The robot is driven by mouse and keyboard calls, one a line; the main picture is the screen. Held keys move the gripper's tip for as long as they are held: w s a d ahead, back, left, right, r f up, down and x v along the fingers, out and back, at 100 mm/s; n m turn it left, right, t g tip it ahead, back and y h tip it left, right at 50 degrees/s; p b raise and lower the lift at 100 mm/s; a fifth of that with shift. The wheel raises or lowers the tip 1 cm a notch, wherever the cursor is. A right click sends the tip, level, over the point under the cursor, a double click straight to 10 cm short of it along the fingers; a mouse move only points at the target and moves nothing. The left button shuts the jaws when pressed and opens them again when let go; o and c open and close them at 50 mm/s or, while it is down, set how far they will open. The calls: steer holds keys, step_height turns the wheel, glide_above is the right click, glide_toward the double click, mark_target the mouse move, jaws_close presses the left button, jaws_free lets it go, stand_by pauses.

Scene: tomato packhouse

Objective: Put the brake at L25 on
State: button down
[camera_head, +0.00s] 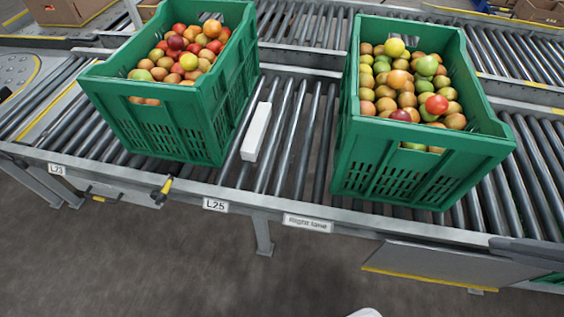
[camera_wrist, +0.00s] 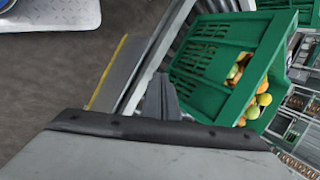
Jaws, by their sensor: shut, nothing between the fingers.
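The L25 label (camera_head: 215,205) is on the front rail of the roller lane in the head view. Just left of it, a lever with a yellow grip (camera_head: 166,187) sticks out from the rail on a dark mount. A second yellow-ended lever (camera_head: 98,198) lies lower and further left, near the L23 label (camera_head: 57,169). My gripper (camera_wrist: 163,78) shows in the wrist view as a grey tapered shape, shut and empty. It is beside a green crate and a yellow-edged panel. No brake lever shows in the wrist view.
Two green crates of tomatoes, left (camera_head: 160,108) and right (camera_head: 420,165), stand on the rollers with a white block (camera_head: 257,132) between them. A yellow-edged panel (camera_head: 440,262) hangs at the front right. The floor before the lane is clear.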

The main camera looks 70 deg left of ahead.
steer(key=s+a+f+m+g, duration=0.1)
steer(key=s+a+g, duration=0.2)
steer(key=s+a, duration=0.65)
steer(key=s+a+f+m+g, duration=0.15)
steer(key=s+a, duration=0.45)
steer(key=a, duration=0.6)
steer(key=s+a+f+m+g, duration=0.1)
steer(key=s+a+f+g, duration=0.1)
steer(key=s+a, duration=0.4)
steer(key=s+a+f+m+g, duration=0.2)
steer(key=s+a, duration=0.3)
steer(key=s, duration=1.2)
steer(key=shift+s+a, duration=0.3)
steer(key=shift+a, duration=0.05)
steer(key=s+r+x, duration=0.1)
steer(key=r+x, duration=0.1)
steer(key=x, duration=1)
steer(key=shift+s+a, duration=0.5)
steer(key=shift+s, duration=0.1)
